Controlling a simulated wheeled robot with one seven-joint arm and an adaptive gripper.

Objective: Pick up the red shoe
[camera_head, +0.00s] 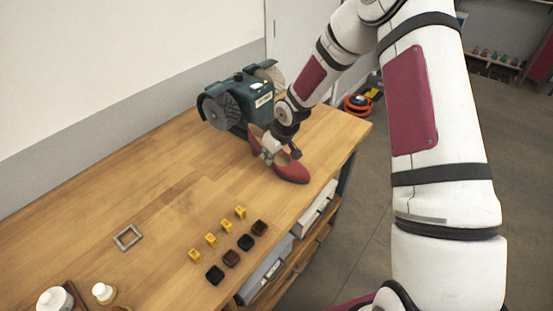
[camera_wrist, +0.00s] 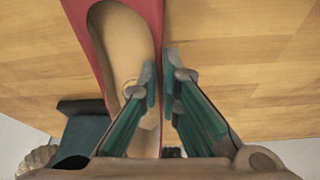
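The red shoe (camera_head: 291,170) is on the wooden workbench, with its toe toward the front right edge in the head view. In the wrist view its red side (camera_wrist: 88,35) and tan inside fill the upper left. My gripper (camera_head: 277,152) is down at the shoe's middle, and in the wrist view (camera_wrist: 163,72) one fingertip is inside the shoe and the other outside. The fingers are close together with the shoe's side wall between them. They hide part of that wall. I cannot see a clear gap under the shoe.
A dark green bench grinder (camera_head: 240,101) stands close behind the shoe. Several yellow markers (camera_head: 211,239) and dark blocks (camera_head: 231,258) lie nearer on the workbench (camera_head: 150,190), with a grey square frame (camera_head: 127,237) to the left. The middle of the bench is clear.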

